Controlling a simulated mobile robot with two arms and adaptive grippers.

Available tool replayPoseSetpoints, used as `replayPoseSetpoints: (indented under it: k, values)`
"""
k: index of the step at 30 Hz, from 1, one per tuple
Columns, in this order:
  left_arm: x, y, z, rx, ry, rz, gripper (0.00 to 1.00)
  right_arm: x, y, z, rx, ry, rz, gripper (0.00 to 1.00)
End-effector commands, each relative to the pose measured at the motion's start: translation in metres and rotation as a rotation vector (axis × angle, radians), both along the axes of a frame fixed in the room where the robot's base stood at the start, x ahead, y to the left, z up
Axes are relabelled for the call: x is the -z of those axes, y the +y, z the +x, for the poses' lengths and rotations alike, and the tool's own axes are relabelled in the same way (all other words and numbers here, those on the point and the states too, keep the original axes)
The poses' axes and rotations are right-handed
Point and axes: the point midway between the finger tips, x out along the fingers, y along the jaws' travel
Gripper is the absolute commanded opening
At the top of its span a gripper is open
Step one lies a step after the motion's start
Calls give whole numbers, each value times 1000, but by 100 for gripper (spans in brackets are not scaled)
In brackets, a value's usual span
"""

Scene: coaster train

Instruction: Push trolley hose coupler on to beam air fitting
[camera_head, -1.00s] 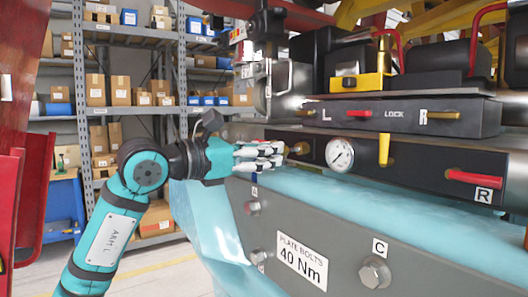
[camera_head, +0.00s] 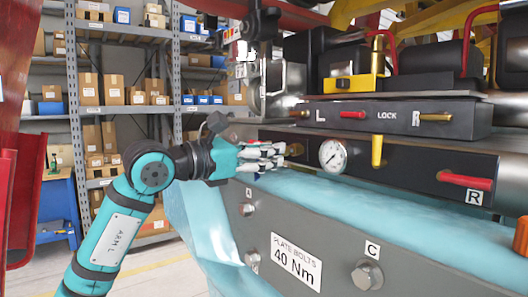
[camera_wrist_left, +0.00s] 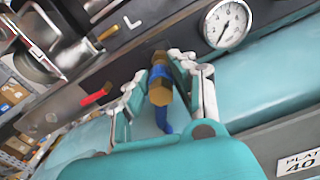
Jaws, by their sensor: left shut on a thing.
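My left gripper (camera_head: 272,157) is shut on the hose coupler (camera_wrist_left: 160,88), a brass piece with a blue band, seen between the fingers in the left wrist view. A blue hose (camera_wrist_left: 163,120) hangs from its near end. In the head view the fingers hide most of the coupler. The brass beam air fitting (camera_head: 294,149) sticks out of the dark beam panel just right of the fingertips. In the wrist view the coupler's far end lines up with the fitting (camera_wrist_left: 160,56); I cannot tell whether they touch. My right gripper is not in view.
A pressure gauge (camera_head: 333,155) sits right of the fitting, then a yellow handle (camera_head: 377,151) and a red handle (camera_head: 465,181). The L/R lock panel (camera_head: 390,116) is above. The grey bolted plate (camera_head: 330,225) and teal cover (camera_head: 370,200) lie below. Shelves (camera_head: 125,110) stand behind.

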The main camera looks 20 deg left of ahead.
Motion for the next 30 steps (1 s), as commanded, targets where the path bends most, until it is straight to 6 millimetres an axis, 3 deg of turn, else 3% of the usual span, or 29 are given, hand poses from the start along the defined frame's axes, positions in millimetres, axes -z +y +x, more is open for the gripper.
replayPoseSetpoints:
  k: [29, 30]
  values:
    - [0, -9, 12, 0, -1, -1, 0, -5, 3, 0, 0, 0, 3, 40]
    - [0, -9, 12, 0, -1, -1, 27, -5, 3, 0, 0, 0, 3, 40]
